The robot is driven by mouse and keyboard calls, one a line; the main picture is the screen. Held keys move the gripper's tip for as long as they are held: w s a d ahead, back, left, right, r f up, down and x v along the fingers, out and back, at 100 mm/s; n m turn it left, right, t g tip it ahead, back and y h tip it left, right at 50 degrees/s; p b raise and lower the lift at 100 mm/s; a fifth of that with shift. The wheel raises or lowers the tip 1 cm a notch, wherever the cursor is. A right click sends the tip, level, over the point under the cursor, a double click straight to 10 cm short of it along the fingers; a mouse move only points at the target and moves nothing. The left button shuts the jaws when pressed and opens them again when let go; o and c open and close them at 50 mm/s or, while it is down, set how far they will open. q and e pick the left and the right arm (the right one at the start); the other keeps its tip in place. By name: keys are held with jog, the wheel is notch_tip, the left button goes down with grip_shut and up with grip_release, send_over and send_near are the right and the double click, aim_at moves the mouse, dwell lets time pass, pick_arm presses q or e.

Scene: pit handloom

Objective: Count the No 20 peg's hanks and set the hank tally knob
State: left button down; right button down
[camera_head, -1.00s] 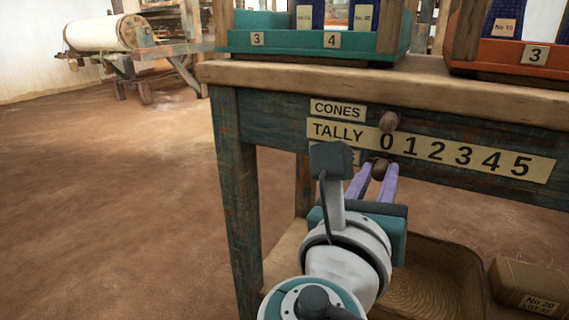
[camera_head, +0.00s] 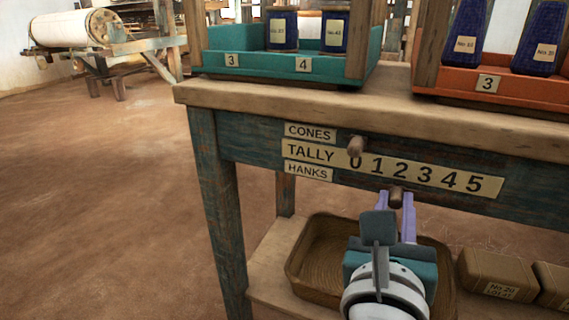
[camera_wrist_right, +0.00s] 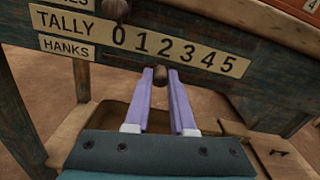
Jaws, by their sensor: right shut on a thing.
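The tally strip (camera_head: 415,177) runs along the front rail of the wooden bench, with digits 0 to 5. Its lower row is labelled HANKS (camera_head: 307,171). The brown round hanks knob (camera_head: 396,196) is below the strip, about under the 2; it also shows in the right wrist view (camera_wrist_right: 160,76). My right gripper (camera_head: 396,202) is shut on this knob, one lilac finger on each side. The cones knob (camera_head: 356,146) sits above the strip at about 0. The No 20 peg and its hanks are not in view, nor is my left gripper.
A teal tray (camera_head: 275,68) and an orange tray (camera_head: 535,88) with blue cones stand on the bench top. Below are a woven tray (camera_head: 300,265) and tan packets (camera_head: 498,272) on the lower shelf. Open earth floor lies to the left.

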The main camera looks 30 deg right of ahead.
jog(key=c, duration=0.8)
grip_release()
jog(key=shift+o, duration=0.2)
jog(key=p+v, duration=0.1)
jog(key=v, duration=0.9)
jog(key=shift+p, duration=0.4)
jog(key=shift+w, duration=0.1)
